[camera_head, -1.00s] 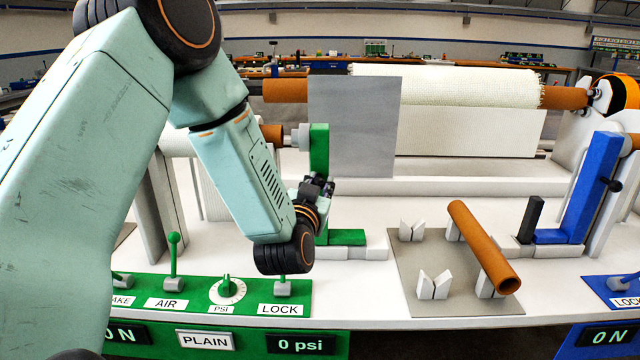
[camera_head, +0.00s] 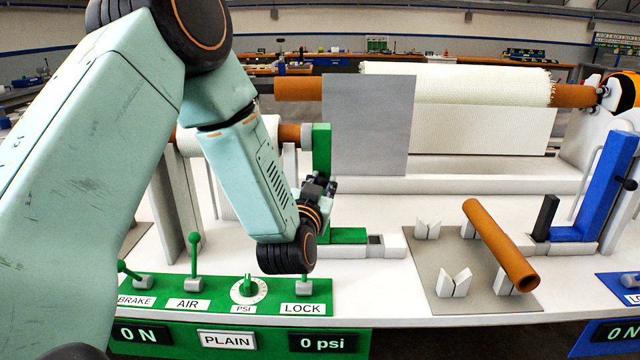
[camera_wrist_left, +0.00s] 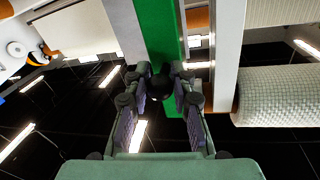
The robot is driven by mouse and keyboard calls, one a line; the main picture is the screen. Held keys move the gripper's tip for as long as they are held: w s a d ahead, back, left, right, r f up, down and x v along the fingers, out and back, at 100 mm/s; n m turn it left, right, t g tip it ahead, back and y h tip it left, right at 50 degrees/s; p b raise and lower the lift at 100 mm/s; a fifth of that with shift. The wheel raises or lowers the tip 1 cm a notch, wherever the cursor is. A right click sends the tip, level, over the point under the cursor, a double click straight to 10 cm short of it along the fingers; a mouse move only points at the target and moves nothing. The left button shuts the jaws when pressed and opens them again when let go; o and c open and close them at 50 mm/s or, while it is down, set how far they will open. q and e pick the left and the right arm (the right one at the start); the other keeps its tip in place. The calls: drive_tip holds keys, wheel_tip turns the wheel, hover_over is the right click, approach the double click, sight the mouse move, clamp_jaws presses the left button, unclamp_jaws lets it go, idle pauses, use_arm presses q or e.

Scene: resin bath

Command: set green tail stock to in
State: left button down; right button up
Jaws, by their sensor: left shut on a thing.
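The green tail stock (camera_head: 321,150) is an upright green post with a green foot (camera_head: 348,236) on a pale slide rail. Its upper end is against or very near the end of the brown core (camera_head: 290,134) of the white roll at left. My left gripper (camera_head: 320,186) is at the post's lower part. In the left wrist view, its two fingers (camera_wrist_left: 160,78) are closed around a dark round knob (camera_wrist_left: 160,88) on the green post (camera_wrist_left: 158,30). The exact finger contact is partly hidden. My right gripper is not in view.
A green panel (camera_head: 213,311) with levers lies at front left. A grey sheet (camera_head: 370,125) hangs behind the post. A loose brown tube (camera_head: 500,245) rests on white cradles on a grey mat (camera_head: 425,270). A blue tail stock (camera_head: 600,190) stands at right. A dark slot shows in the rail.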

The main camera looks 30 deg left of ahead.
use_arm(q)
drive_tip(key=c, duration=1.6)
unclamp_jaws()
drive_tip(key=shift+s+a, duration=0.1)
drive_tip(key=o, duration=0.5)
drive_tip(key=shift+s+a+r, duration=0.1)
drive_tip(key=shift+s+a, duration=0.05)
drive_tip(key=shift+s, duration=0.1)
drive_tip(key=shift+w+d, duration=0.2)
drive_tip(key=shift+w, duration=0.05)
drive_tip(key=v, duration=1.2)
